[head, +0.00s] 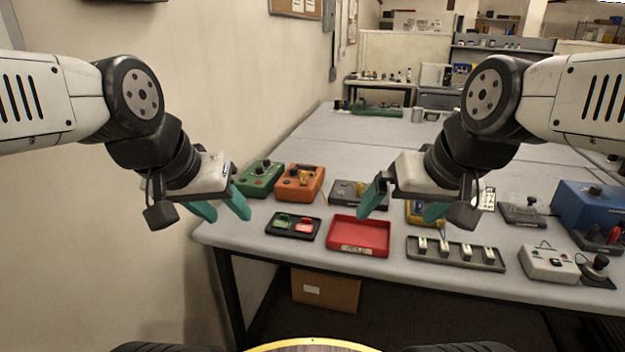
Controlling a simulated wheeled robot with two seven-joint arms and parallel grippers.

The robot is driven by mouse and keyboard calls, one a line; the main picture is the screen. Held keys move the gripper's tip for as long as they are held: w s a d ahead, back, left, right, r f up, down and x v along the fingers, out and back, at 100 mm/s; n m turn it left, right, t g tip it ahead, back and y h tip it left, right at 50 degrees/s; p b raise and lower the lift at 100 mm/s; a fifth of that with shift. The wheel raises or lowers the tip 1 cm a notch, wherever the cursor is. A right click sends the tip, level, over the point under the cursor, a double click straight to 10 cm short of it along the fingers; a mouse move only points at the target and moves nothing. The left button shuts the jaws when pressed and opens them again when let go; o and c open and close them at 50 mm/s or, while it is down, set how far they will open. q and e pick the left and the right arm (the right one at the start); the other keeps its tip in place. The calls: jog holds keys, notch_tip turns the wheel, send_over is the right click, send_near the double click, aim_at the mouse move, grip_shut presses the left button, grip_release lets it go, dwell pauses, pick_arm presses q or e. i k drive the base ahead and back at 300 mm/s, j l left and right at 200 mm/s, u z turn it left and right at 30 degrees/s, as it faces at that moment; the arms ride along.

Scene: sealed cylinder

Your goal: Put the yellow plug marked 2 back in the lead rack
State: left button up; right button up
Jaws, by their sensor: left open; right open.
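A small yellow piece (304,176) stands on the orange box (292,190) at the back left of the table; it may be the yellow plug, but no number is readable. A long dark rack (480,265) with several small white pieces lies at the front right of the table and may be the lead rack. My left gripper (222,211) is open and empty at the table's left edge, left of the orange box. My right gripper (404,211) is open above the table, partly hiding a yellow device (412,213) and a grey box (347,190).
A red tray (360,251) and a black tray (310,233) with a green and a red piece lie at the front. A green box (262,176) stands back left. A white switch box (545,264) and blue box (590,205) stand right. The table's far middle is clear.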

aim_at(303, 176)
jog(key=i+j+z, duration=0.65)
jog(key=j+z, duration=0.25)
